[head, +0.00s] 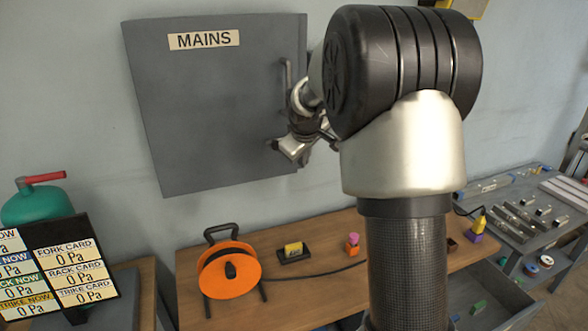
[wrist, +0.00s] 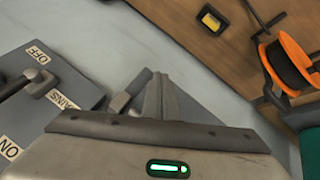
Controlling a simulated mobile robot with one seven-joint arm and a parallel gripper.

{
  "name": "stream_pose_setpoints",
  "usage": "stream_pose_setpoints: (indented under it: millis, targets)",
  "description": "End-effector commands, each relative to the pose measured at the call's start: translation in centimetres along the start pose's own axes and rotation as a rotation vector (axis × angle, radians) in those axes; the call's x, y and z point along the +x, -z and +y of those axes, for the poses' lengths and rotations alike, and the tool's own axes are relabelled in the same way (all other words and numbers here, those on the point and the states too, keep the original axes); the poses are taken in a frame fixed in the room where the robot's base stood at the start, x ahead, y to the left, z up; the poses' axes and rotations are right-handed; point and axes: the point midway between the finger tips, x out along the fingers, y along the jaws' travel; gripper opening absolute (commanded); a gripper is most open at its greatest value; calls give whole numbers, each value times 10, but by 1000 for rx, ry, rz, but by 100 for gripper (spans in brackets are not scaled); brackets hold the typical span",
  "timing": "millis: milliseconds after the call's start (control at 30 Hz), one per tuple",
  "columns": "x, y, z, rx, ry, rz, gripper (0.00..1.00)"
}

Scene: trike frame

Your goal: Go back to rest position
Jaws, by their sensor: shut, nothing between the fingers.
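My gripper (head: 288,152) is in front of the right edge of the grey MAINS box (head: 215,110), which hangs on the wall. In the wrist view its fingers (wrist: 160,85) are together and hold nothing. The box also shows at the left of the wrist view (wrist: 75,85), turned over, with an OFF label (wrist: 37,55), an ON label (wrist: 10,150) and a dark lever (wrist: 20,86). The fingertips look close to the box's edge; I cannot tell whether they touch it. My arm hides part of the wall and table in the head view.
A wooden table (head: 325,285) below bears an orange cable reel (head: 230,270), a small yellow-and-black block (head: 293,252) and a pink item (head: 352,243). A pressure display (head: 70,265) stands at the left. A grey bench (head: 515,205) with parts and an open drawer (head: 490,290) is at the right.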

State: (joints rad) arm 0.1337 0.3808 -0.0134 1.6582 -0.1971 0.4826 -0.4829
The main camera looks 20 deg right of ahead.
Motion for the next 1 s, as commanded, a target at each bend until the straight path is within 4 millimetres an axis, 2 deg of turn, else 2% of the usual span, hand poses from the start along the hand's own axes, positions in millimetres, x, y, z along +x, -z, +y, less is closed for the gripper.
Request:
stream_pose_setpoints:
  millis: [100,300,467,567,667,767,800,900,1000]
  targets:
    - [-19,-5,13,2,-2,1,0]
    - [-34,-9,22,1,0,-1,0]
    - [-40,-9,22,3,1,0,0]
    - [-61,-12,13,28,9,2,0]
    - [-102,-23,-9,84,27,2,0]
    - [-154,-46,-43,168,57,-2,0]
    - [-173,-59,-58,204,70,-7,0]
    - [-214,-93,-96,292,106,-17,0]
    - [-244,-130,-134,375,140,-30,0]
